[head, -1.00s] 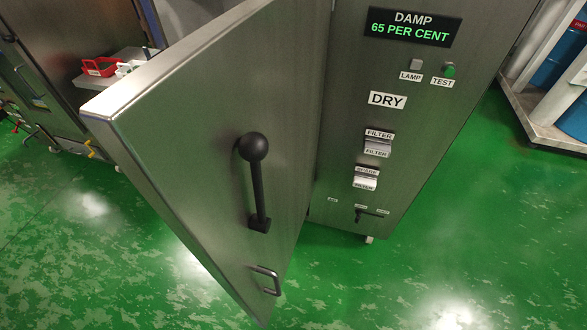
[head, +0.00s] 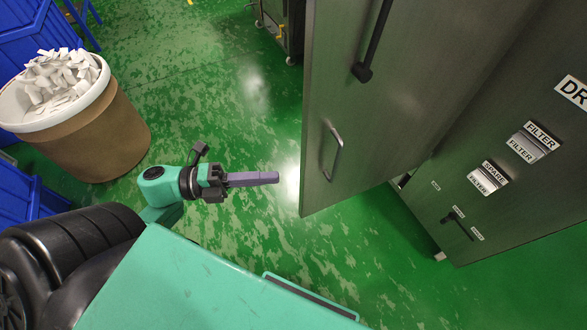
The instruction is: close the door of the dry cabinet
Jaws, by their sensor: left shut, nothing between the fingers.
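The dry cabinet's steel door (head: 390,125) stands swung open, its free edge toward the left. It carries a long black handle (head: 373,45), cut off at the top of the view, and a small metal pull (head: 333,155) lower down. The cabinet front (head: 520,190) is at the right, with filter labels and a small black lever. My left gripper (head: 278,178) is shut and empty, left of the door's lower free edge, with a small gap showing between them in the picture. My right gripper is not in view.
A brown drum (head: 105,140) full of white pieces stands at the left, beside blue bins (head: 35,30). A steel unit on castors (head: 285,25) is at the top, behind the door. Green floor (head: 230,90) between drum and door is clear.

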